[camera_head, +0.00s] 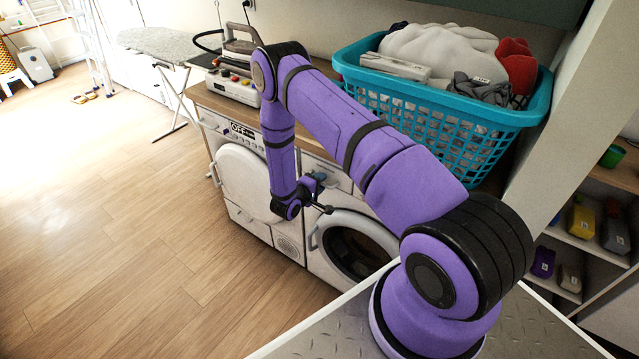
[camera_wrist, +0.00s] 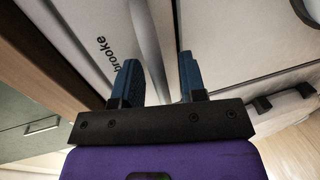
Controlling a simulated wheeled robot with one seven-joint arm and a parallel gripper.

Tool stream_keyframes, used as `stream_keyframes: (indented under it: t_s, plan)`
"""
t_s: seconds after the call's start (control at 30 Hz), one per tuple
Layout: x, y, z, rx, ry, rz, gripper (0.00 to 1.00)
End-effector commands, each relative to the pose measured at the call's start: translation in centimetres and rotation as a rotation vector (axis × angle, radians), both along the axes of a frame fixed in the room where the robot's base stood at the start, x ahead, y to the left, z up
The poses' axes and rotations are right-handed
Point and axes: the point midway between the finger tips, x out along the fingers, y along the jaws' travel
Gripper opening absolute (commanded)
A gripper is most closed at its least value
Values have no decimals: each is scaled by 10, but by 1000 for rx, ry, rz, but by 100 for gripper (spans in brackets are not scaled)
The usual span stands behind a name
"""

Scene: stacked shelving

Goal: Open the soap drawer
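The right machine's white front has a drawer-like panel (camera_head: 328,172) at its top left, partly hidden behind my arm; I take it for the soap drawer. My gripper (camera_head: 321,193) is in front of that panel, near its lower edge. In the wrist view my gripper (camera_wrist: 158,66) has its two blue fingers apart. A pale ridge or bar (camera_wrist: 146,28) on the white front runs between the fingers, beside a panel marked "brooke" (camera_wrist: 116,56). I cannot tell whether the fingers touch it.
A left machine (camera_head: 240,178) with a white door stands beside the right machine's round glass door (camera_head: 355,250). A teal laundry basket (camera_head: 440,112) and a boxy appliance (camera_head: 233,80) sit on the worktop. Shelves (camera_head: 585,240) stand at right.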

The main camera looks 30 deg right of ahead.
Motion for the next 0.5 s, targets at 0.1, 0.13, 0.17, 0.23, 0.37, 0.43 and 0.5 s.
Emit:
stream_keyframes:
  t_s: [0.1, 0.13, 0.17, 0.23, 0.37, 0.43, 0.5]
  plan:
    - [0, -1, 0, 0, 0, 0, 38]
    - [0, -1, 0, 0, 0, 0, 38]
    - [0, -1, 0, 0, 0, 0, 38]
    - [0, -1, 0, 0, 0, 0, 38]
    - [0, 0, 0, 0, 0, 0, 8]
    - [0, -1, 0, 0, 0, 0, 0]
    - [0, -1, 0, 0, 1, 0, 0]
